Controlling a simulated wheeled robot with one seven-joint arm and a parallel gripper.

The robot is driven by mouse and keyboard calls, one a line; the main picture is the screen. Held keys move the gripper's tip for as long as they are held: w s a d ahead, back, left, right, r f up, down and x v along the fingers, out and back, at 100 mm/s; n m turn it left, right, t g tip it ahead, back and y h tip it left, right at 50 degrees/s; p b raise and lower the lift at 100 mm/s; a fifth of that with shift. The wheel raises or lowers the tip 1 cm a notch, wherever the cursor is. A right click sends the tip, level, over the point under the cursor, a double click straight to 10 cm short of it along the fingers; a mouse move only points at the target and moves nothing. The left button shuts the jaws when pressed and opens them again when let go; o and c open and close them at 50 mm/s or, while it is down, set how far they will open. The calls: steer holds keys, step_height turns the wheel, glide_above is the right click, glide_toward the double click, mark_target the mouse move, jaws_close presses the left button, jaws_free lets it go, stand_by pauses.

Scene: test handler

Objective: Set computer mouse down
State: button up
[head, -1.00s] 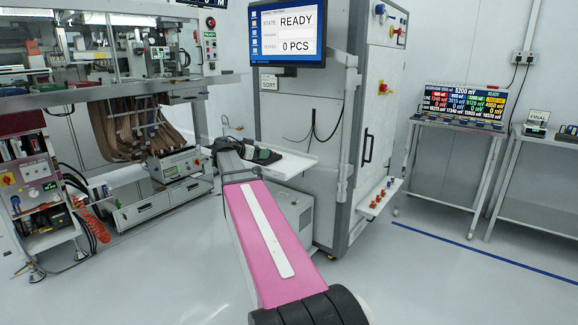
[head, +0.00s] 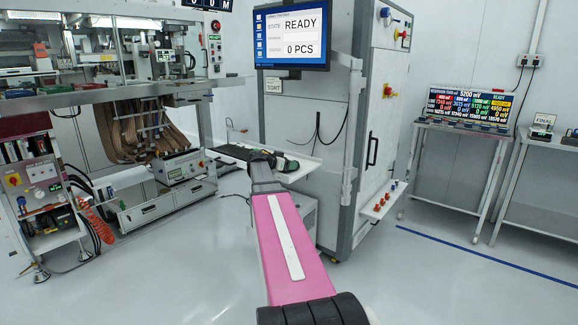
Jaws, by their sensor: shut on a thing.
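My arm reaches out to the sorting station's white side shelf (head: 303,170). My gripper (head: 286,162) is the small dark shape at the arm's far end, over this shelf. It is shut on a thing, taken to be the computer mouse. The mouse cannot be made out apart from the dark gripper at this size. My arm end hides part of the shelf, and I cannot tell whether the held thing touches it.
A dark keyboard (head: 234,152) lies on the shelf left of my gripper. A monitor (head: 291,37) reading READY and 0 PCS hangs above, on a grey cabinet (head: 385,120). A test machine (head: 110,95) stands left. The floor at right is clear.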

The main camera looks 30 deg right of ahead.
steer(key=shift+w+d+f, duration=0.1)
steer(key=shift+d+f, duration=0.25)
steer(key=o, duration=0.9)
steer(key=shift+o, duration=0.2)
steer(key=v, duration=1.2)
